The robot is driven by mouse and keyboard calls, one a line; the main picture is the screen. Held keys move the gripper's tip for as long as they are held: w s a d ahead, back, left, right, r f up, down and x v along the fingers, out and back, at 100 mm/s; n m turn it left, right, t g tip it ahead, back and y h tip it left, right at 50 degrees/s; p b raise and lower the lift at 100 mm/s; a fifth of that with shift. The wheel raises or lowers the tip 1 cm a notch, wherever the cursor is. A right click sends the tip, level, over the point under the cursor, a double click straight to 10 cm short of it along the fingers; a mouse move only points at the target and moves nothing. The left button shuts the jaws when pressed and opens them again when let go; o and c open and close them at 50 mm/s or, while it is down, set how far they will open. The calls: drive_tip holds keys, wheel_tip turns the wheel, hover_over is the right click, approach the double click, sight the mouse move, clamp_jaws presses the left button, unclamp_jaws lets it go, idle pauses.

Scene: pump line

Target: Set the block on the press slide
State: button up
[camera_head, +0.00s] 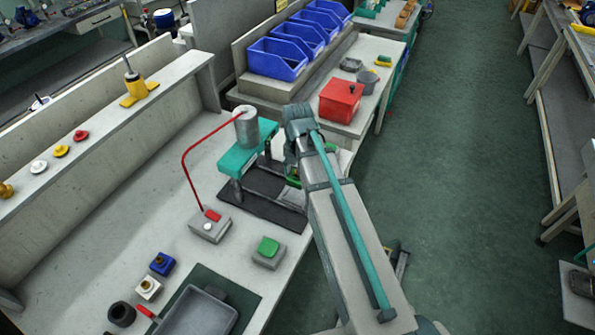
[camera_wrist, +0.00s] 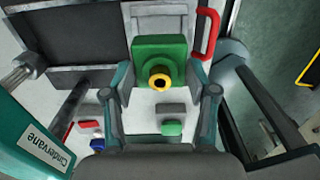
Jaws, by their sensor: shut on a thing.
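The green block (camera_wrist: 172,48) with a round yellow fitting on top is in the wrist view. My gripper (camera_wrist: 162,72) is shut on it, one finger on each side. In the head view my arm hides most of the gripper, and only a bit of green (camera_head: 293,174) shows beside it. The press (camera_head: 240,160) has a teal frame, a grey cylinder on top and a dark base plate (camera_head: 262,207). My gripper is at its right side. A red handle (camera_wrist: 209,35) is just right of the block. I cannot tell whether the block touches the slide.
A grey box (camera_head: 208,227) joins the cylinder by a red hose. A green-topped box (camera_head: 268,253), a blue block (camera_head: 162,263), a white block (camera_head: 148,288) and a grey tray (camera_head: 200,312) are nearer on the bench. A red box (camera_head: 341,101) stands behind. The press post (camera_wrist: 72,105) is close to the left finger.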

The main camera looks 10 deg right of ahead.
drive_tip(key=shift+f+b, duration=1.7)
drive_tip(key=shift+f, duration=0.75)
drive_tip(key=shift+f, duration=0.85)
idle(0.9)
drive_tip(key=o, duration=1.5)
drive_tip(key=shift+c, duration=0.2)
drive_tip(key=shift+o, duration=1.2)
drive_tip(key=shift+r, duration=0.15)
